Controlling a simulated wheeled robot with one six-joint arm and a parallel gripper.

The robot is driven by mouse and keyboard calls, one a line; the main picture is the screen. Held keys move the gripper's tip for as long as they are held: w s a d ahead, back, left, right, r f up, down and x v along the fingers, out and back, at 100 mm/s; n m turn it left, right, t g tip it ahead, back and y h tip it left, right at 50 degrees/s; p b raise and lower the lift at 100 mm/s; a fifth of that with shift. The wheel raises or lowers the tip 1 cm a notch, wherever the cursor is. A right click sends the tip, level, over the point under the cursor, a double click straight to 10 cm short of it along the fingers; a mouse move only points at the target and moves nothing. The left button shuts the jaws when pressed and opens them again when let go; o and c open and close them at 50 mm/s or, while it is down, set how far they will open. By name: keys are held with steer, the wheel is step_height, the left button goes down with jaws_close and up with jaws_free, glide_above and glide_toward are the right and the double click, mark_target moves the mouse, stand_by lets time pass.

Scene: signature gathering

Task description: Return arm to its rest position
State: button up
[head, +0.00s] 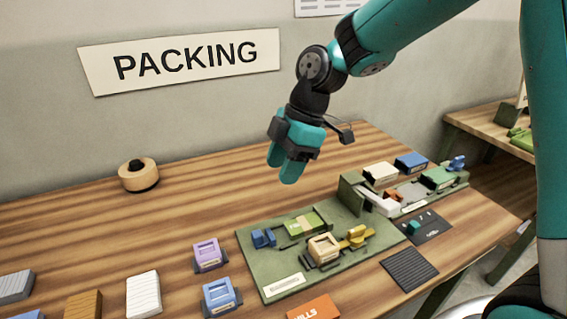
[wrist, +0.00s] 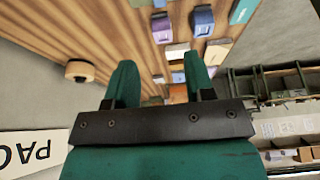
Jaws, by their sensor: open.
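My gripper (head: 283,172) hangs above the wooden table (head: 190,190), clear of the things on it. Its teal fingers point down. In the wrist view my gripper (wrist: 160,85) has its two fingers spread apart with nothing held between them. My arm comes in from the upper right in the head view.
A green mat (head: 270,270) with small blocks lies below and right of my gripper. A green tray (head: 350,194) with blocks stands farther right. A round wooden item (head: 139,176) sits near the wall under the PACKING sign (head: 180,60). Several blocks line the front left.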

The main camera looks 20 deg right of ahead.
steer(key=s+r+m, duration=0.2)
steer(key=s+m, duration=0.4)
steer(key=s, duration=0.4)
steer(key=s+r+m, duration=0.3)
steer(key=s+m, duration=0.3)
steer(key=s, duration=0.5)
steer(key=shift+t, duration=0.3)
